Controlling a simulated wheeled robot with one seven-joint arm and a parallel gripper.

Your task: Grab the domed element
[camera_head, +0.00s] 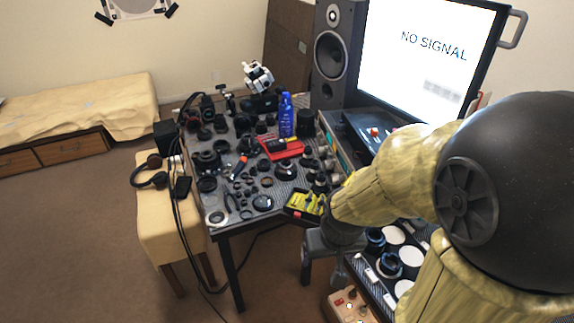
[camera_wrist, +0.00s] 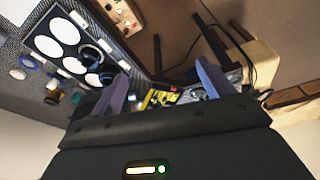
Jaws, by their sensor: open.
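Several round lens parts lie on the worktable in the head view, and I cannot tell for sure which is the domed element. A dark glassy disc (camera_head: 263,203) lies near the table's front edge. A larger dark lens part with a pale rim (camera_head: 286,170) sits behind it to the right. My gripper (camera_wrist: 165,82) is open, with its two fingers apart and nothing seen between them. In the head view its grey body hangs right of the table's front edge, apart from these parts.
The grey worktable (camera_head: 225,231) is crowded with lens barrels and rings. A yellow tool tray (camera_head: 305,203), a red tray (camera_head: 283,148) and a blue bottle (camera_head: 286,115) stand on it. A panel with white discs (camera_head: 394,235) lies right of my gripper. A yellow-covered bench (camera_head: 160,222) stands left.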

